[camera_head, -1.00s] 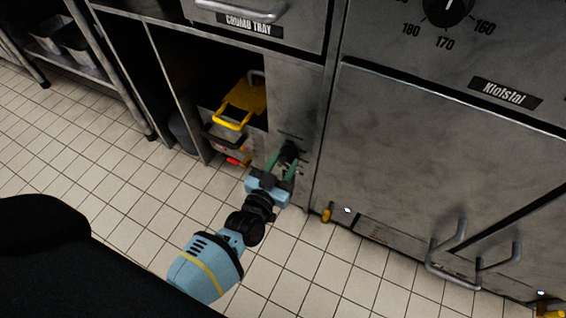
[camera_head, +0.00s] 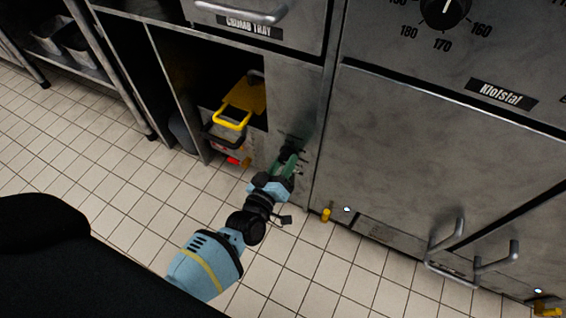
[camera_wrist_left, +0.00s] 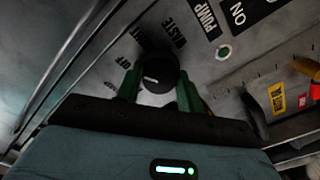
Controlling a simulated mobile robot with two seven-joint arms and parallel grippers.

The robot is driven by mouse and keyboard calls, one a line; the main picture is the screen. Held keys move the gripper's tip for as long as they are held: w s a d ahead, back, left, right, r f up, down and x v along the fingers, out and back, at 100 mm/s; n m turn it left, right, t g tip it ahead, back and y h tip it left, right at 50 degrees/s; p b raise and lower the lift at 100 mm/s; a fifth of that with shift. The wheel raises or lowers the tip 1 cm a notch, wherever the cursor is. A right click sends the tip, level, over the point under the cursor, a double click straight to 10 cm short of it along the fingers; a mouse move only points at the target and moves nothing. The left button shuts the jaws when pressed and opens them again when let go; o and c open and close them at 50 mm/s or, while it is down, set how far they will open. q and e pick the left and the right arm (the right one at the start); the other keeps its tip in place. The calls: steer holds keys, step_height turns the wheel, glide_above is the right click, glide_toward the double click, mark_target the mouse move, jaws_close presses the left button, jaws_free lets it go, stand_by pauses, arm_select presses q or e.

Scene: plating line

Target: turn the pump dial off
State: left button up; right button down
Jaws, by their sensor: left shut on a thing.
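The pump dial (camera_wrist_left: 161,73) is a black round knob with a short white mark on its side towards the lower left. In the head view the left gripper (camera_head: 285,163) reaches the low panel and hides most of the dial. I cannot tell exactly which word the mark points at. My right gripper is not in view.
An open cabinet bay left of the panel holds a yellow-handled container (camera_head: 240,105). A large steel door (camera_head: 430,150) stands to the right. The tiled floor (camera_head: 110,215) is clear.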

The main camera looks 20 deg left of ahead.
arm_select(q)
steer(key=shift+w+r+n, duration=0.15)
steer(key=shift+r+n, duration=0.05)
steer(key=shift+n, duration=0.9)
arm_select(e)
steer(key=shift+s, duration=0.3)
arm_select(q)
steer(key=o, duration=1)
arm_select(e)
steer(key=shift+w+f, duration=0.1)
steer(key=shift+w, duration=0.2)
arm_select(q)
steer(key=shift+f, duration=0.1)
